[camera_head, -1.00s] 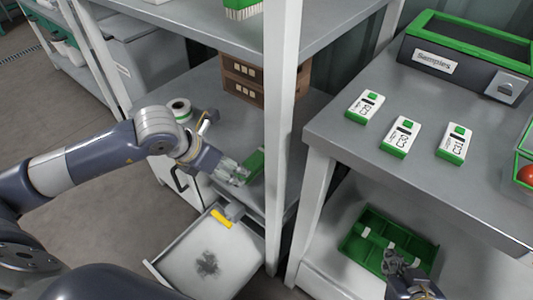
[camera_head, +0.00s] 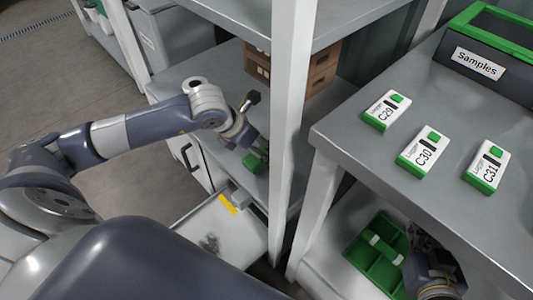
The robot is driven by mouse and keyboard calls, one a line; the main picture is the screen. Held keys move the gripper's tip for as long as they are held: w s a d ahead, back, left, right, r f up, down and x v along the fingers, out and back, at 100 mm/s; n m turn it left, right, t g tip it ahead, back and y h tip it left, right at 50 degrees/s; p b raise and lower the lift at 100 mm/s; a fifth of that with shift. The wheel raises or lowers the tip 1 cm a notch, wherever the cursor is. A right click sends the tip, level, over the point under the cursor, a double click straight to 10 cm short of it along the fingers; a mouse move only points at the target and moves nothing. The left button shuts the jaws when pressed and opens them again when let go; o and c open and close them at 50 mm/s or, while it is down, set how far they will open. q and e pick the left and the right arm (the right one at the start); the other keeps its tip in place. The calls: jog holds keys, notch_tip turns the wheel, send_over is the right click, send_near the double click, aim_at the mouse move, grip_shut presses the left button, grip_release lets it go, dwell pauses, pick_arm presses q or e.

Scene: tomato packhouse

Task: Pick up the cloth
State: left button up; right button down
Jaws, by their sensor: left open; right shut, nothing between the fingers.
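A green piece that looks like the cloth (camera_head: 250,162) lies on the grey shelf surface left of the white post, just above the open drawer. My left gripper (camera_head: 261,149) is open right beside and over it, reaching in from the left. Whether its fingers touch the green piece cannot be made out. My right gripper (camera_head: 432,262) is shut and empty at the lower right, beside a green divided tray on the lower shelf.
The open white drawer (camera_head: 193,226) holds a dark smudge and has a yellow strip at its edge. The white post (camera_head: 291,110) stands close to my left gripper. The green tray (camera_head: 362,262) sits under the bench. Several loggers, including C30 (camera_head: 423,152), and a Samples box (camera_head: 478,62) stand on the bench.

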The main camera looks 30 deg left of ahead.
aim_at(266, 150)
pick_arm(q)
jog(key=b+x, duration=0.1)
jog(key=x, duration=0.3)
jog(key=shift+s, duration=0.15)
jog(key=shift+f, duration=0.25)
jog(key=c, duration=1.1)
pick_arm(e)
notch_tip(266, 150, up, 6)
jog(key=w+a+t+y, duration=0.1)
jog(key=w+t, duration=0.1)
jog(key=t, duration=0.1)
jog(key=shift+a+f, duration=0.15)
jog(key=shift+f, duration=0.05)
